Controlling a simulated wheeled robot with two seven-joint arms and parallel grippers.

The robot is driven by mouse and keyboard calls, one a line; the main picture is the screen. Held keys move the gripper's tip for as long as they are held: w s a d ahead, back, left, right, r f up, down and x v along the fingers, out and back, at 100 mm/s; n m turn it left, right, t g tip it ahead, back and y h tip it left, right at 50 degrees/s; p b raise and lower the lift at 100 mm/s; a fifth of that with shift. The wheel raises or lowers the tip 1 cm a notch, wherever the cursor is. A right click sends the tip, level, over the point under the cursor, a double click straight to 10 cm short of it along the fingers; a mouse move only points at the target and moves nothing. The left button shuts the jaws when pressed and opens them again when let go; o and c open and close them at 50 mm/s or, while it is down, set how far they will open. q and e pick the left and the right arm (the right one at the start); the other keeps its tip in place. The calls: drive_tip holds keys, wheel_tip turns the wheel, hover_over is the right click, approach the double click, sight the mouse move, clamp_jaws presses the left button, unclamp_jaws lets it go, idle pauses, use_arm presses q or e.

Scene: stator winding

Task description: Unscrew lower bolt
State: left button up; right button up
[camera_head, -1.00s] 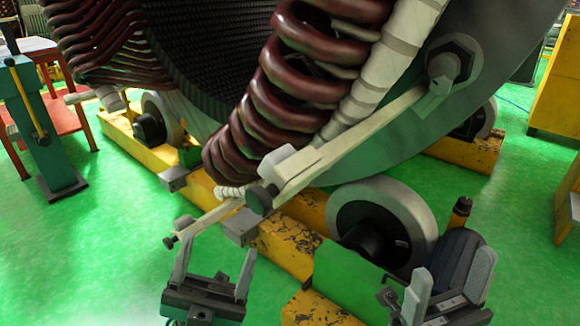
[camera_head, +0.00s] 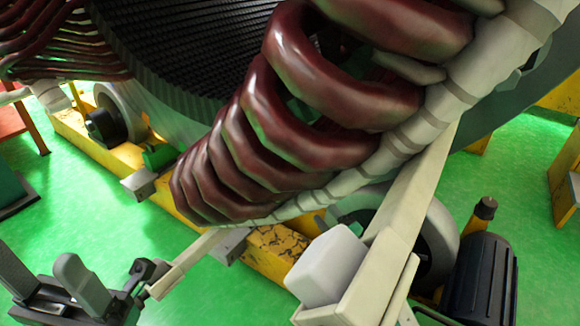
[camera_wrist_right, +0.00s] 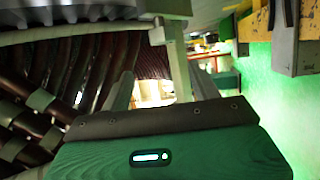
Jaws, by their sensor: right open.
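A pale clamp bar runs diagonally through the head view, with a wide upper arm (camera_head: 418,190) and a narrow lower end (camera_head: 187,262). A dark bolt (camera_head: 143,270) sits at the lower-left tip of that narrow end. My left gripper (camera_head: 48,272) is at the lower left, fingers apart and empty, just left of the bolt and not around it. My right gripper (camera_wrist_right: 162,82) shows in the right wrist view with its fingers apart. A pale bar (camera_wrist_right: 178,65) passes between or beyond them; I cannot tell which. In the head view it is largely hidden behind the bar.
Dark red coils (camera_head: 310,90) wrapped in pale tape fill the upper middle. A yellow rail (camera_head: 272,248) and a roller wheel (camera_head: 440,240) lie below. A pale block (camera_head: 327,265) is on the bar. A dark motor (camera_head: 484,275) stands at the right. Green floor is open around them.

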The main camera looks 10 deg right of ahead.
drive_tip(key=x, duration=0.5)
drive_tip(key=b+x, duration=0.1)
drive_tip(key=x, duration=0.3)
drive_tip(key=d+b+x, duration=0.1)
drive_tip(key=x, duration=0.4)
drive_tip(key=shift+w+f, duration=0.3)
drive_tip(key=shift+w, duration=0.3)
drive_tip(key=c, duration=1)
